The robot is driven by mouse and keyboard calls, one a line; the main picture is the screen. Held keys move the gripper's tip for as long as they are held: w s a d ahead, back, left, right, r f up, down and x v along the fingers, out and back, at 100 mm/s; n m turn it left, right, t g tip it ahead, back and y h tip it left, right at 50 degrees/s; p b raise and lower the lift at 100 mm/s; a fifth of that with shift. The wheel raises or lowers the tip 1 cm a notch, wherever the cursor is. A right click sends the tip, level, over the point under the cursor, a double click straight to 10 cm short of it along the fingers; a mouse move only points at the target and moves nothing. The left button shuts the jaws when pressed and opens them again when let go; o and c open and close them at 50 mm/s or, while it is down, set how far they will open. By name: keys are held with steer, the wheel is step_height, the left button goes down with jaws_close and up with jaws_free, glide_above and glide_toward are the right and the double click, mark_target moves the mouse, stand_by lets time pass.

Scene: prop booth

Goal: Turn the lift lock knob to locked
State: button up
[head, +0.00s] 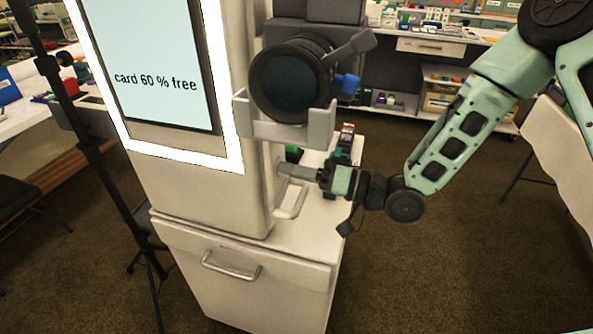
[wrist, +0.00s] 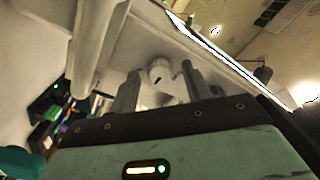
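The lift lock knob appears to be the small round pale knob (wrist: 160,72) with a dark mark, on the pale panel in the wrist view. My gripper (wrist: 160,88) is open, with one grey finger to the left of the knob and one to its right. I see gaps between knob and fingers; the knob looks a little beyond the fingertips. In the head view my gripper (head: 298,171) reaches in from the right against the side of the white booth column (head: 205,190), below the camera. The knob is hidden there. I cannot read its setting.
A pale bar handle (head: 292,202) stands on the column close under my gripper; a pale bar (wrist: 92,45) also shows at left in the wrist view. Above is a camera lens (head: 290,85) in a grey cradle (head: 290,134). Dark items (head: 340,160) stand behind my gripper.

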stand_by(0.3)
steer(key=b+v, duration=0.2)
steer(key=v, duration=1.5)
steer(key=shift+d, duration=0.25)
steer(key=w+a+f+n+g+h+p, duration=0.1)
steer(key=w+a+f+n+h, duration=0.2)
steer(key=h, duration=0.7)
steer(key=s+r+g+h, duration=0.2)
steer(key=s+r+h, duration=0.1)
steer(key=s, duration=0.8)
steer(key=s+a+r+g+h+p, duration=0.1)
steer(key=s+r+g+h, duration=0.2)
steer(key=s, duration=0.7)
step_height(320, 180, up, 3)
steer(key=shift+s+a+f+h, duration=0.1)
steer(key=shift+s+a+h, duration=0.2)
steer(key=shift+s+h, duration=0.1)
